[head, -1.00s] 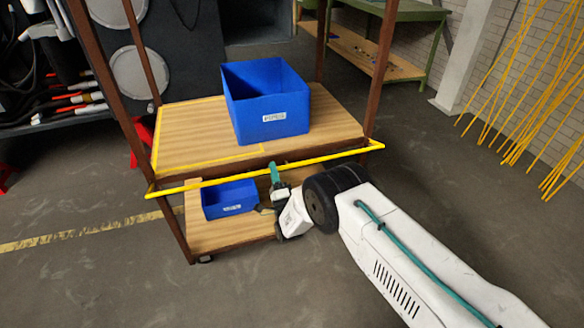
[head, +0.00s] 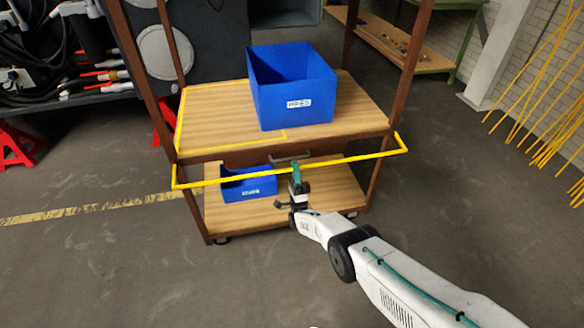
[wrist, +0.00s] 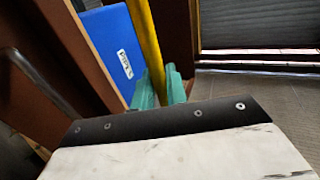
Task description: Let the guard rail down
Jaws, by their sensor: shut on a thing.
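The guard rail (head: 350,159) is a thin yellow bar across the front of a brown-framed cart. It stands out from the posts on short side arms, a little below the upper shelf's front edge in the head view. My gripper (head: 296,172), with teal fingers, is shut on the rail near its middle. In the wrist view the yellow rail (wrist: 144,35) runs down between the two teal fingers (wrist: 160,85). The fingers hide the gripped stretch of rail.
A large blue bin (head: 290,90) stands on the upper wooden shelf (head: 355,105). A smaller blue bin (head: 248,188) sits on the lower shelf (head: 335,190). A dark handle (head: 290,157) is just behind the rail. The floor in front is clear.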

